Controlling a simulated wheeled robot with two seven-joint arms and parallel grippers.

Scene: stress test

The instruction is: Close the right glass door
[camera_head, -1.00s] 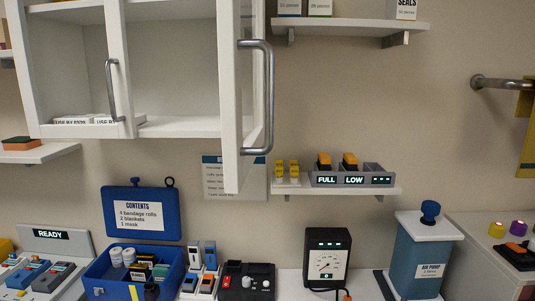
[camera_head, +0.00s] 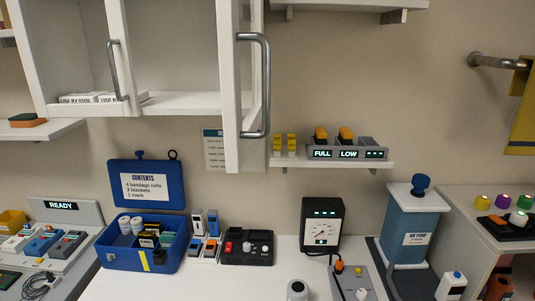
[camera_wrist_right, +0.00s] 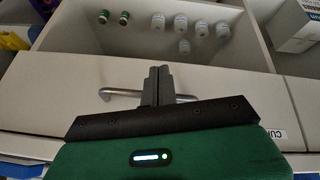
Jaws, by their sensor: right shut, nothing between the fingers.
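The right glass door (camera_head: 229,90) of the white wall cabinet stands swung open toward me in the head view, seen nearly edge-on. Its tall metal handle (camera_head: 266,90) is on its right side. The left door's handle (camera_head: 113,70) shows further left. Neither gripper is in the head view. In the right wrist view my right gripper (camera_wrist_right: 159,72) is shut and empty. Its fingers are in front of a horizontal metal bar handle (camera_wrist_right: 118,94) on a white front; I cannot tell whether they touch it.
The wrist view shows a compartment with several white bottles (camera_wrist_right: 201,29) and two green-capped vials (camera_wrist_right: 124,18).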

